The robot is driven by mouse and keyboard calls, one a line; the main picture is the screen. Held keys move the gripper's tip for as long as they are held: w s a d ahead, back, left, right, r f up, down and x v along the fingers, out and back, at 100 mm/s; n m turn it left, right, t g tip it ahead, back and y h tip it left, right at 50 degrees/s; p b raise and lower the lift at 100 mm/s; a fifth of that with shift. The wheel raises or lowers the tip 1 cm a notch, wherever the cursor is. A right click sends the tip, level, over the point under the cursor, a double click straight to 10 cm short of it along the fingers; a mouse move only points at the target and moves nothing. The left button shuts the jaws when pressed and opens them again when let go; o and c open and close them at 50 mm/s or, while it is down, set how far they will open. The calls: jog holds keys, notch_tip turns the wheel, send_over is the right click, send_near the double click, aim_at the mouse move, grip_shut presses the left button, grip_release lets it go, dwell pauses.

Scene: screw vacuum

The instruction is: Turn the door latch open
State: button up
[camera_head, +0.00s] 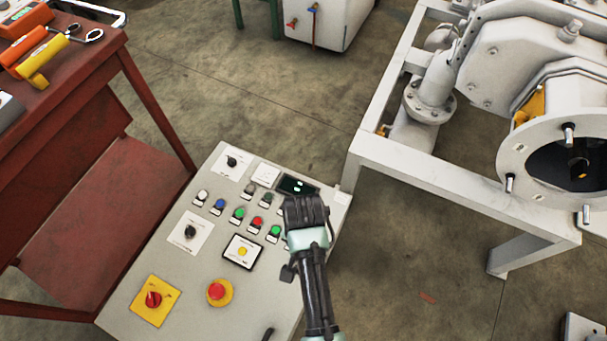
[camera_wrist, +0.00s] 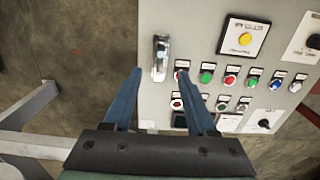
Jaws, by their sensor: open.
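The door latch (camera_wrist: 160,58) is a small silver handle near the edge of the grey control cabinet door (camera_wrist: 205,25). In the wrist view it lies in line with the gap between my fingertips. I cannot tell whether the fingers reach down around it. My gripper (camera_wrist: 160,72) is open, with two blue-grey fingers and nothing between them. In the head view, my gripper (camera_head: 306,212) is over the right side of the cabinet front (camera_head: 150,235). There my arm hides the latch, and the fingertips cannot be made out.
The panel carries several coloured buttons, a red emergency stop (camera_head: 219,292) and a red rotary switch (camera_head: 153,300). A red workbench (camera_head: 75,75) with tools stands left. A white machine frame (camera_head: 450,180) stands close on the right. Bare floor (camera_head: 250,80) lies behind the cabinet.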

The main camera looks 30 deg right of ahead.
notch_tip(320, 180, down, 9)
jog(key=b, duration=0.2)
jog(key=shift+r+b, duration=0.1)
jog(key=shift+b, duration=0.3)
grip_shut()
dwell(1.1)
